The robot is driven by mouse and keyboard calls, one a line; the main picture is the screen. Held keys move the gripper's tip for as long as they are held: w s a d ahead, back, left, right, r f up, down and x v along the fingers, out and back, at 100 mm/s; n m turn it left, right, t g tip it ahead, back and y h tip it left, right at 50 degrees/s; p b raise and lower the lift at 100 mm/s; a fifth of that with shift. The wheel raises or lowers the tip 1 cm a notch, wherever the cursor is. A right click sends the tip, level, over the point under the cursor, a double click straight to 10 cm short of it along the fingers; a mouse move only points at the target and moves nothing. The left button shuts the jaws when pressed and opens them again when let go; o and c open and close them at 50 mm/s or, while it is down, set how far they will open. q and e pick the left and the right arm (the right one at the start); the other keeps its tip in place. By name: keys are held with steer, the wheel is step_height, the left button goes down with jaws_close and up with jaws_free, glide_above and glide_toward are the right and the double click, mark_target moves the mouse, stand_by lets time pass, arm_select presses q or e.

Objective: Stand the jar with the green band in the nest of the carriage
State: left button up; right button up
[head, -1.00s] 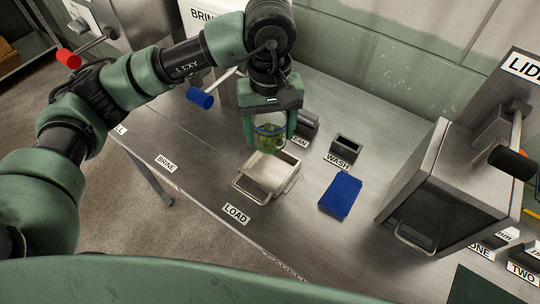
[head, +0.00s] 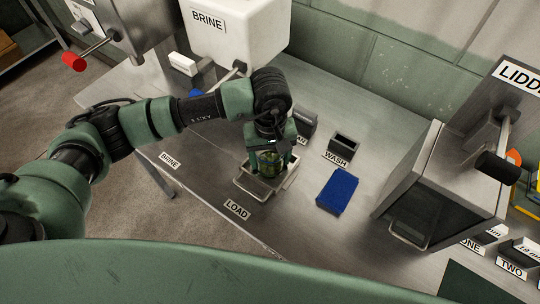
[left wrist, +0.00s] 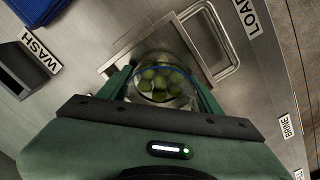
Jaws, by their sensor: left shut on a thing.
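The jar (head: 267,158) is clear, with green contents. In the left wrist view the jar (left wrist: 163,84) shows a blue ring round its rim; I cannot make out a green band. My left gripper (head: 268,163) is shut on it, with a finger on each side, and holds it about upright. The shallow metal carriage (head: 243,183) with wire handles is by the LOAD label. The jar is over or inside the carriage; its base is hidden, so I cannot tell whether it touches the nest. My right gripper is not in view.
A blue pad (head: 338,191) and a dark WASH holder (head: 344,145) are to the right of the carriage. A white BRINE tank (head: 235,35) stands behind my left arm. A metal box machine (head: 425,185) stands farther right. The bench front by LOAD is clear.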

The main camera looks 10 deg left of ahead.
arm_select(q)
steer(key=shift+f, duration=0.2)
steer(key=o, duration=1.2)
steer(key=shift+r, duration=0.1)
steer(key=shift+r, duration=0.1)
steer(key=shift+r, duration=0.2)
steer(key=shift+r+b, duration=1.5)
steer(key=shift+r, duration=4.35)
